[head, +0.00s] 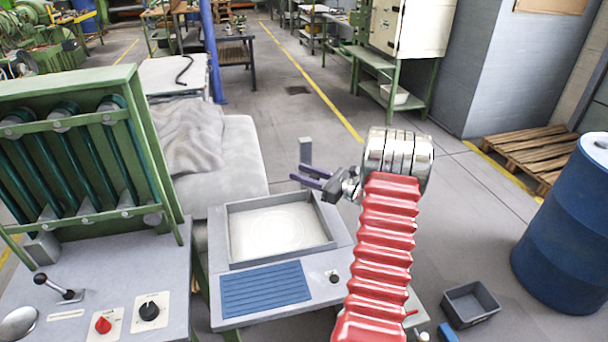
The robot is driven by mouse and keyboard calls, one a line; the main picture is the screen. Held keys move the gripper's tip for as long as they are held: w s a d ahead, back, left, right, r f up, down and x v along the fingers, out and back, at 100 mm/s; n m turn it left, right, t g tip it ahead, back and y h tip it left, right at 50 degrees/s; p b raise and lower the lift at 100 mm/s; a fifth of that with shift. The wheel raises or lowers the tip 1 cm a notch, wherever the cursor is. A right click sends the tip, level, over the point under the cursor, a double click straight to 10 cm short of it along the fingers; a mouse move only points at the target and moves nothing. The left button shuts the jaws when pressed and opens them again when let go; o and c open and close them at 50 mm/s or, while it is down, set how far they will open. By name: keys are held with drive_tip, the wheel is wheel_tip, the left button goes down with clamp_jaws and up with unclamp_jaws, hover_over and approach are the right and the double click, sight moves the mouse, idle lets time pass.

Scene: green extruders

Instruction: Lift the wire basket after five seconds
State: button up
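I cannot make out a wire basket in the head view. A grey rectangular basin (327,214) with a pale, faintly ringed inside sits on a small grey bench, left of my arm. My gripper (296,173) has two dark purple fingers pointing left above the basin's back right corner. The fingers are apart with nothing visible between them. My red ribbed arm hides part of the bench's right side.
A blue ribbed mat (265,289) lies in front of the basin, with a black knob (333,276) beside it. A green rack (75,160) and control panel (100,270) stand at left. A grey bin (470,304) and blue barrel (567,230) stand on the floor at right.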

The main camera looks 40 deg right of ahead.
clamp_jaws()
idle(0.3)
wheel_tip(320, 180, up, 11)
drive_tip(key=shift+f, duration=0.15)
idle(0.3)
drive_tip(key=shift+o, duration=0.2)
unclamp_jaws()
drive_tip(key=shift+o, duration=0.3)
drive_tip(key=v, duration=1.4)
